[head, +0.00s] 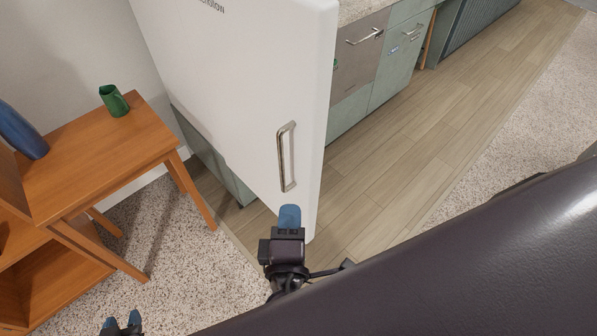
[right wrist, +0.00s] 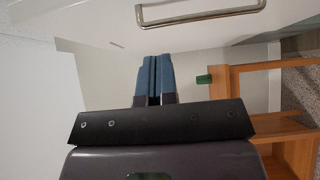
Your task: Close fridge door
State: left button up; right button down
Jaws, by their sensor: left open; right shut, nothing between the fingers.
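The white fridge door (head: 235,75) stands open, swung out in front of the green cabinets in the head view. Its metal bar handle (head: 287,157) is on the face turned toward me. My right gripper (head: 289,216) is shut and empty, its blue fingertips just below the handle and close to the door's lower part. I cannot tell whether they touch it. In the right wrist view the shut fingers (right wrist: 154,78) point toward the door (right wrist: 90,22), with the handle (right wrist: 200,16) above them. My left gripper (head: 121,323) is open at the bottom left, away from the door.
A wooden side table (head: 100,155) with a green pitcher (head: 114,101) and a blue vase (head: 22,130) stands left of the door. Green cabinets (head: 375,85) are behind it. Wood floor (head: 450,115) is clear to the right.

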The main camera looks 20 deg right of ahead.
jog(key=p, duration=0.2)
send_near(308, 147)
jog(key=w+a, duration=0.1)
jog(key=w, duration=0.3)
jog(key=d, duration=0.1)
jog(key=w+d, duration=0.1)
jog(key=shift+w+d, duration=0.35)
jog(key=shift+d, duration=0.05)
jog(key=shift+w+d, duration=0.2)
jog(key=shift+d, duration=0.25)
